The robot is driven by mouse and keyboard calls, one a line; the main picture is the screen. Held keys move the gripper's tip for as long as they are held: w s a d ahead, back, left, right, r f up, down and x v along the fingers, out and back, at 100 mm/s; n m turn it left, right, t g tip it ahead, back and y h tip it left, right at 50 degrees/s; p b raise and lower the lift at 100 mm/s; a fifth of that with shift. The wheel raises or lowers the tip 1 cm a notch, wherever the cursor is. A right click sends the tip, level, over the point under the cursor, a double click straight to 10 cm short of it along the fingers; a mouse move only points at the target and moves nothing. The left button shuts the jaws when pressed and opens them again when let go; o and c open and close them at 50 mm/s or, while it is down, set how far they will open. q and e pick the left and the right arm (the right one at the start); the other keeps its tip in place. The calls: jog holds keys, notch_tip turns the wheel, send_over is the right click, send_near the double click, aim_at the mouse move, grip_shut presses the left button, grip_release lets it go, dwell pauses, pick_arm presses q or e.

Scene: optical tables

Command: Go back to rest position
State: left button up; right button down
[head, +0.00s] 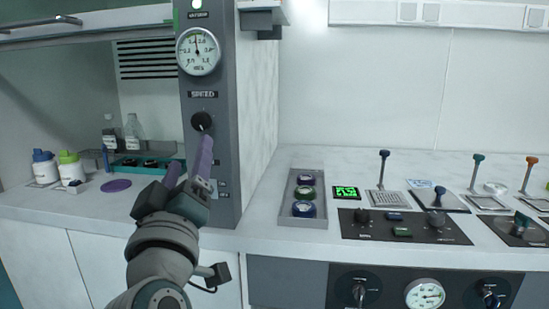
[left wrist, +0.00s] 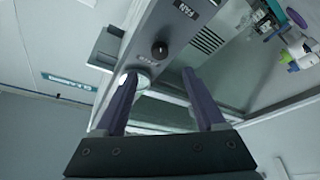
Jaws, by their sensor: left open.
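My left gripper (head: 188,160) is raised in front of the grey control column (head: 228,130), with its purple fingers pointing up at the black speed knob (head: 203,120). In the left wrist view the two fingers (left wrist: 162,98) are spread apart with nothing between them. The knob (left wrist: 159,50) shows beyond the fingertips, apart from them in that view. In the head view one fingertip overlaps the area just below the knob; I cannot tell whether it touches. My right gripper is in neither view.
A gauge (head: 198,52) sits above the knob. The hood to the left holds bottles (head: 133,130) and a purple disc (head: 116,185). On the right counter are a grey tray with round containers (head: 304,192), levers (head: 383,168) and a black knob panel (head: 404,227).

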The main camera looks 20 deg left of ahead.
pick_arm(q)
jog(key=shift+w+a, duration=0.1)
jog(key=shift+w, duration=0.1)
jog(key=s+d+f+m+g+h+p, duration=0.1)
jog(key=s+d+m+g+h+p, duration=0.4)
jog(key=d+m+h+p, duration=0.5)
jog(key=s+m+g+p, duration=0.45)
jog(key=s+g, duration=0.55)
jog(key=s, duration=1)
notch_tip(320, 180, up, 38)
jog(key=s+a+p, duration=0.1)
jog(key=s+p, duration=0.1)
jog(key=p, duration=3.5)
jog(key=shift+f+m+g+p, duration=0.25)
jog(key=shift+m+g+p, duration=0.05)
jog(key=shift+m, duration=0.15)
